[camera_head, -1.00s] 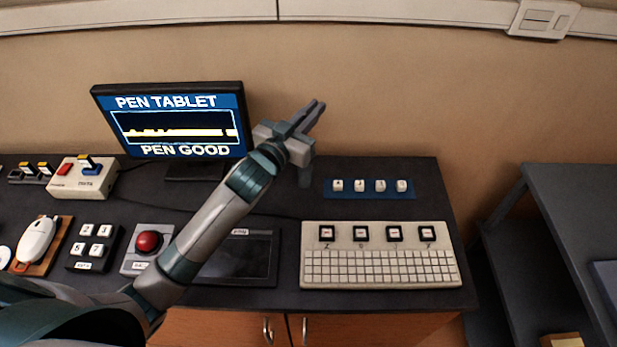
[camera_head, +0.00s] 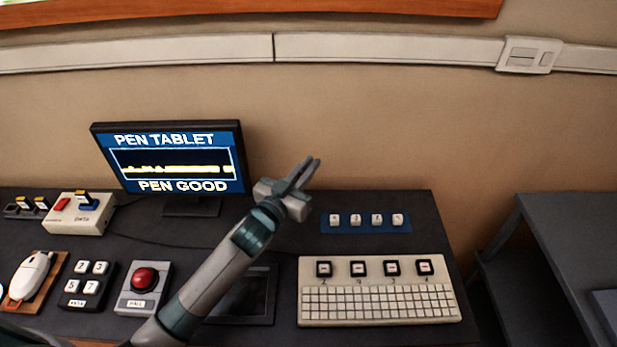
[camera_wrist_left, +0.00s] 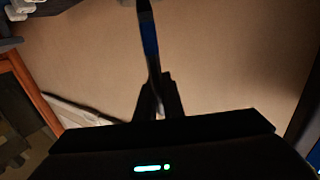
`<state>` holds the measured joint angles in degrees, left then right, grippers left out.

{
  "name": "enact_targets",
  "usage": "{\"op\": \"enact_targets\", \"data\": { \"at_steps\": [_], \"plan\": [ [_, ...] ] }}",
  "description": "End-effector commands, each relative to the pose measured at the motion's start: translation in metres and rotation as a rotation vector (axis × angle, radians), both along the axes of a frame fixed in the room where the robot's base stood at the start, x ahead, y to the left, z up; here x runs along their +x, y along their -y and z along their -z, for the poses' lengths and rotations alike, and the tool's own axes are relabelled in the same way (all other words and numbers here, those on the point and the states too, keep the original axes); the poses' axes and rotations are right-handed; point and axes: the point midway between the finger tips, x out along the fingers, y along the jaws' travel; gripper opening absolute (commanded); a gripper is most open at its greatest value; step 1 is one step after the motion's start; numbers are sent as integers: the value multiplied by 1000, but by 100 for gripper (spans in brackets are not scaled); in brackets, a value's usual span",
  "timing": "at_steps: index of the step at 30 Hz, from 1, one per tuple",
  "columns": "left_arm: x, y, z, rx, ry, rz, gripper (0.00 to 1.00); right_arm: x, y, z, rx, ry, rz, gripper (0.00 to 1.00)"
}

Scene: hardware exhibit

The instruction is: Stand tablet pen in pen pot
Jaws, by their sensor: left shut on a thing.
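My left gripper (camera_head: 312,163) is raised over the back of the desk, right of the monitor, with its fingers pointing up and right. In the left wrist view its dark fingers (camera_wrist_left: 160,98) are shut on a slim dark pen with a blue section (camera_wrist_left: 149,38). The pen extends away from the fingers toward the top of that view. In the head view the pen cannot be told apart from the fingers. I cannot make out the pen pot in the current views. My right gripper is not in view.
The monitor (camera_head: 178,160) reads "PEN TABLET" and "PEN GOOD". A black tablet (camera_head: 250,296) lies partly behind my left arm. A blue key strip (camera_head: 366,229) and a pale keyboard (camera_head: 380,304) lie to the right. A red-button box (camera_head: 143,286) and a keypad (camera_head: 87,284) are on the left.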

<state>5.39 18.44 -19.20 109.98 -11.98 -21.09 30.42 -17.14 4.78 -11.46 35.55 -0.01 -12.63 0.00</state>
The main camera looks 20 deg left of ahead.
Motion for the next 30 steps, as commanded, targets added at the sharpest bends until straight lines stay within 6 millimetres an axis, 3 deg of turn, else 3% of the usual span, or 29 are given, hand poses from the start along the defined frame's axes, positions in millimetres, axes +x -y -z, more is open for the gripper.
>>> {"op": "enact_targets", "data": {
  "at_steps": [12, 26, 27, 28, 30],
  "plan": [
    [0, 0, 35, 0, -2, -1, 0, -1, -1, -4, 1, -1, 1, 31],
    [0, 0, 41, -1, 0, 0, 0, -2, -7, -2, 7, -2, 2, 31],
    [0, 0, 40, -1, 0, 0, 15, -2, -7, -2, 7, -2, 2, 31],
    [0, 0, 40, -1, 0, 1, 22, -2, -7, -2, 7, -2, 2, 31],
    [0, 0, 40, 0, 0, 0, 27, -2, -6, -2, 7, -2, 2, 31]
  ]
}}
